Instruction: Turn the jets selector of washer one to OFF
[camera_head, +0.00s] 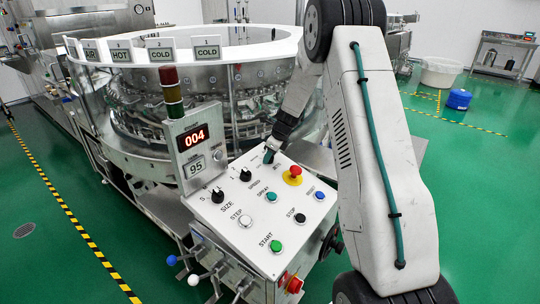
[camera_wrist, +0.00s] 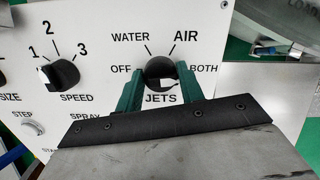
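The jets selector is a dark round knob (camera_wrist: 160,70) on the white panel, with OFF at its left, WATER and AIR above and BOTH at its right. My gripper (camera_wrist: 160,84) has its two green fingers parted, one at each side of the knob. They look close against its sides, but I cannot tell whether they press on it. In the head view my gripper (camera_head: 268,156) is at the panel's upper edge, and the arm and fingers hide most of the knob.
The washer-one panel (camera_head: 232,228) also carries the speed knob (camera_head: 245,174), the size knob (camera_head: 218,195), a red emergency button (camera_head: 295,171) and several push buttons. A display (camera_head: 194,138) reading 004 stands left of my gripper. The round washer (camera_head: 200,100) is behind.

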